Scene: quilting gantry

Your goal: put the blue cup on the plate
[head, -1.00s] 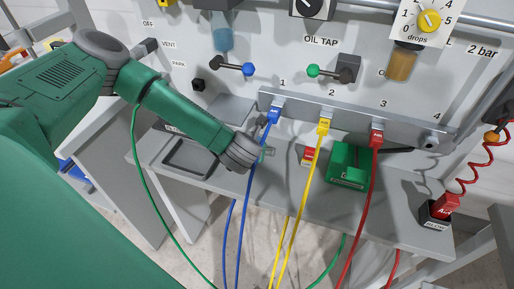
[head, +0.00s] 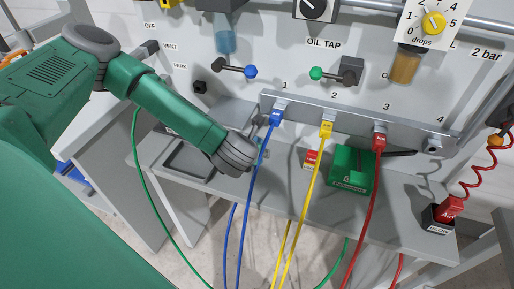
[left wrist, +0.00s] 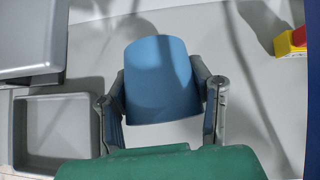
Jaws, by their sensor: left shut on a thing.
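A blue cup (left wrist: 160,75) fills the middle of the left wrist view. My left gripper (left wrist: 163,95) is shut on it, one finger on each side. In the head view my left gripper (head: 256,141) is over the grey shelf, behind the blue cable, and my wrist hides most of the cup. I cannot tell whether the cup touches the shelf. I see no thing that is clearly a plate. A shallow grey tray (head: 170,172) lies left of the gripper and also shows in the left wrist view (left wrist: 20,128). My right gripper is not in view.
Blue (head: 246,196), yellow (head: 306,190) and red (head: 370,199) cables hang from the panel across the shelf (head: 273,188). A green box (head: 352,167) and a small red-and-yellow block (head: 311,158) stand to the right. A raised grey slab (left wrist: 25,38) is behind the tray.

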